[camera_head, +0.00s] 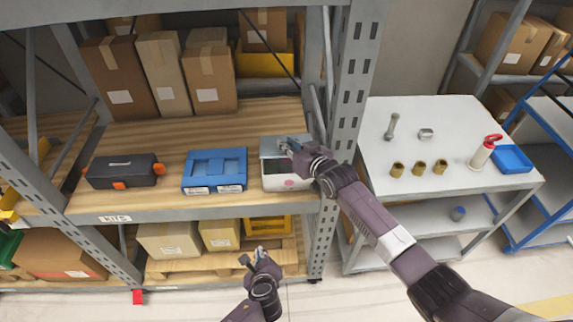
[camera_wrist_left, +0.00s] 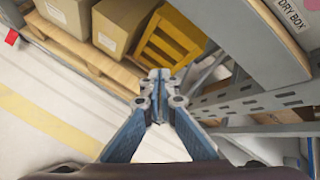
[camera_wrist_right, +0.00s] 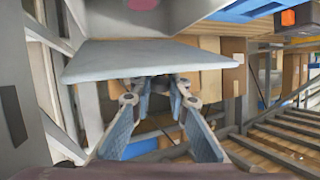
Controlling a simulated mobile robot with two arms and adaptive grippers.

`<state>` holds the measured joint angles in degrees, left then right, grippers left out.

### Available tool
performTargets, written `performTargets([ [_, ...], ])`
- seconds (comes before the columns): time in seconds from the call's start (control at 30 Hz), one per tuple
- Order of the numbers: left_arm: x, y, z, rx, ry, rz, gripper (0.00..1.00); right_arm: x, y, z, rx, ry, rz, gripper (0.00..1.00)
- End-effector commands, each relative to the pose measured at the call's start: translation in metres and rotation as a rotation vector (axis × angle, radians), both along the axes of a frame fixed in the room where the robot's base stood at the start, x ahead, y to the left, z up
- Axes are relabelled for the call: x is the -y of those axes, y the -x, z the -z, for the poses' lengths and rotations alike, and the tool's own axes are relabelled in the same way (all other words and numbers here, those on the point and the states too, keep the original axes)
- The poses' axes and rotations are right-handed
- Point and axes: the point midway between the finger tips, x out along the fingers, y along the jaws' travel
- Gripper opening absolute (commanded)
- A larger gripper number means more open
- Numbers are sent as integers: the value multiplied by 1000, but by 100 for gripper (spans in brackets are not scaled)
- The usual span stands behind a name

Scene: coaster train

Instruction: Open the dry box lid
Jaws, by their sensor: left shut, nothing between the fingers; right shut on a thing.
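The dry box (camera_head: 287,182) is a white box with a pink dot on its front, at the right end of the middle wooden shelf. Its grey lid (camera_head: 270,146) is on top. My right gripper (camera_head: 288,147) is shut on the lid; in the right wrist view the lid (camera_wrist_right: 150,62) is a flat pale panel hiding the fingertips. I cannot tell how far the lid is raised. My left gripper (camera_head: 258,258) is shut and empty, below and in front of the shelf.
A blue case (camera_head: 215,168) and a dark toolbox (camera_head: 122,172) stand left of the box. A perforated grey rack post (camera_head: 352,80) rises close on its right. A white table (camera_head: 440,190) with small parts stands further right. Cartons and a yellow crate (camera_head: 268,226) sit below.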

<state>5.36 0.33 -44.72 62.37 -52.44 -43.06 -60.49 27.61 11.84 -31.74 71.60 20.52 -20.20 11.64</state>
Motion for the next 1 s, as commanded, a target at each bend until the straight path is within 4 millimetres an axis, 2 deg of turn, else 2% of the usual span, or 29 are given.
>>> performTargets([
  [0.03,19,-23,-37,87,-92,84,0,0,0,0,1,0,0,0],
  [0.1,39,-45,-84,196,-223,175,0,0,0,0,1,0,0,0],
  [0.2,64,-64,-143,329,-382,262,0,0,0,0,1,0,0,0],
  [0.3,81,-73,-187,430,-499,309,0,0,0,0,1,0,0,0],
  [0.4,91,-76,-214,490,-572,330,0,0,0,0,1,0,0,0],
  [0.5,96,-79,-227,520,-607,338,0,0,0,0,1,0,0,0],
  [0.63,97,-91,-228,525,-617,340,0,0,0,0,1,0,0,0],
  [1.0,96,-149,-220,522,-614,339,0,0,0,0,1,0,0,0],
])
